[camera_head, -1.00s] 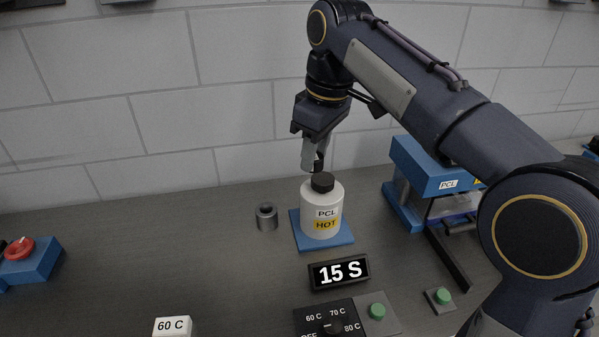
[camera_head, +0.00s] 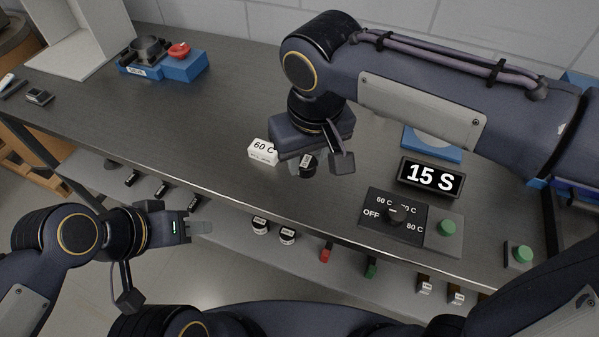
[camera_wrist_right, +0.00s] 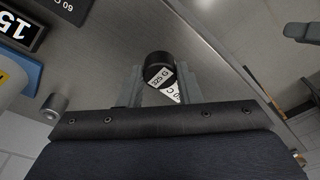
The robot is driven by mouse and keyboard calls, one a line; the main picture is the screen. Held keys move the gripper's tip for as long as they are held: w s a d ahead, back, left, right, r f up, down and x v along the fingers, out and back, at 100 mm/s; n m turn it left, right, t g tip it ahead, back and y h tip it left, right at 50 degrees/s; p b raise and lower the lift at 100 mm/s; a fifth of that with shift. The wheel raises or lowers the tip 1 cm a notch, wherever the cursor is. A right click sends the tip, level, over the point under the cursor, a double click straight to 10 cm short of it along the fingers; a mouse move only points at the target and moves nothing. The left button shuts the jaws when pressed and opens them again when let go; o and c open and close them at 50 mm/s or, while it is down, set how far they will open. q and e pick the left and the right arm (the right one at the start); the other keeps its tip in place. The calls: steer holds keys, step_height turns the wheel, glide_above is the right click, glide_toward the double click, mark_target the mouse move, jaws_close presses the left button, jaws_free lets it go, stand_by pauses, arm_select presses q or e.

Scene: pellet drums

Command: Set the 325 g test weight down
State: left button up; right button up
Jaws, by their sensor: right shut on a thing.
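My right gripper (camera_head: 312,165) is above the table near its front edge, to the right of the white 60 C block (camera_head: 262,152). It is shut on the 325 g test weight (camera_head: 307,165), a small dark cylinder with a white label. In the right wrist view the weight (camera_wrist_right: 158,66) sits between the two fingers, and its label reads 325 G. Part of the 60 C block (camera_wrist_right: 178,94) shows close beside it. I cannot tell whether the weight touches the table. My left gripper (camera_head: 198,228) is in front of the table edge, its jaw gap unclear.
The 15 S display (camera_head: 431,177), the dial panel (camera_head: 378,226) and a green button (camera_head: 446,228) are to the right. A blue mat (camera_head: 450,153) is behind, partly hidden by my arm. A blue unit with a red knob (camera_head: 184,66) is far left. Table between is clear.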

steer(key=shift+s+a+f, duration=0.2)
steer(key=shift+s+f, duration=0.1)
steer(key=shift+s, duration=0.05)
steer(key=shift+w+f, duration=0.25)
steer(key=shift+w, duration=0.05)
steer(key=w+f, duration=0.2)
steer(key=w, duration=0.2)
steer(key=w+d+f+p, duration=0.1)
steer(key=w+f, duration=0.2)
steer(key=w, duration=0.1)
steer(key=w+f+p, duration=0.1)
steer(key=w+f, duration=0.2)
steer(key=w, duration=0.1)
steer(key=shift+d+f, duration=0.15)
steer(key=f, duration=0.2)
steer(key=w+f, duration=0.1)
steer(key=shift+d+f, duration=0.1)
steer(key=shift+f, duration=0.55)
